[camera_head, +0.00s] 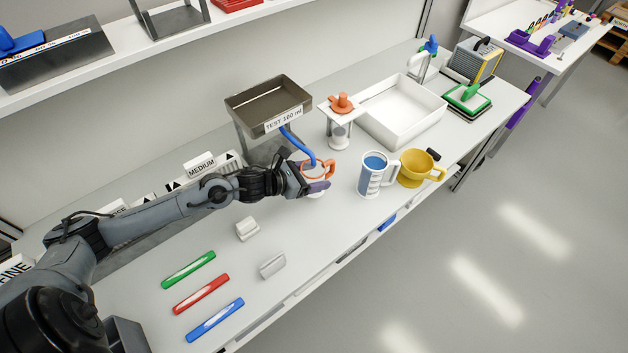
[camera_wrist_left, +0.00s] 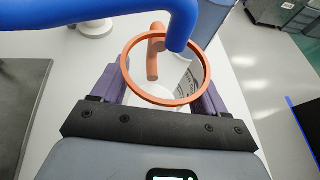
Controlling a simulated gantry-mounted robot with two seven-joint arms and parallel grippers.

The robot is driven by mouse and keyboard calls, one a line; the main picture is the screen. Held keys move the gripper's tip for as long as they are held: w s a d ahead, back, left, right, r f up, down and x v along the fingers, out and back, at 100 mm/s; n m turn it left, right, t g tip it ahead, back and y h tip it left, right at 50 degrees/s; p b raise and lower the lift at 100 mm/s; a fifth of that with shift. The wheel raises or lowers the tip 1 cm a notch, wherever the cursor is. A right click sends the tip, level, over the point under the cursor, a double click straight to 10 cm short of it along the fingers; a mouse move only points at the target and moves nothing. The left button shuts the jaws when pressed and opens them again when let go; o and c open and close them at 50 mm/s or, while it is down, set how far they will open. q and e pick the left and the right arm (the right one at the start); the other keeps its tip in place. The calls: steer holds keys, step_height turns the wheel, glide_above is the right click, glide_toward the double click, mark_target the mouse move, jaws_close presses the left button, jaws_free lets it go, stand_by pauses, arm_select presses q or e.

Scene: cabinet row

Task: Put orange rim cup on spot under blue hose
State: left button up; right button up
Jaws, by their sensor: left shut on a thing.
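The orange rim cup (camera_head: 316,181) stands upright at the front of the tray stand, and my left gripper (camera_head: 306,189) is shut around its body. In the left wrist view the orange rim (camera_wrist_left: 132,84) sits between the purple finger pads, with its orange handle on the far side. The blue hose (camera_head: 298,145) comes down from the grey tray labelled "TEST 100 ml" (camera_head: 268,106). In the left wrist view the hose end (camera_wrist_left: 180,38) overlaps the cup's opening. The spot under the hose is hidden, and I cannot tell whether the cup's base touches the table. My right gripper is not in view.
A blue-filled measuring mug (camera_head: 374,176) and a yellow cup (camera_head: 421,168) stand to the right. An orange-topped stand (camera_head: 340,120) and a white bin (camera_head: 403,108) are behind. Green (camera_head: 188,270), red (camera_head: 201,294) and blue (camera_head: 215,320) bars lie at the front left.

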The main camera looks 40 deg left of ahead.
arm_select(q)
steer(key=shift+f, duration=1.2)
steer(key=shift+f+b, duration=0.2)
steer(key=shift+b, duration=0.2)
steer(key=o, duration=1.1)
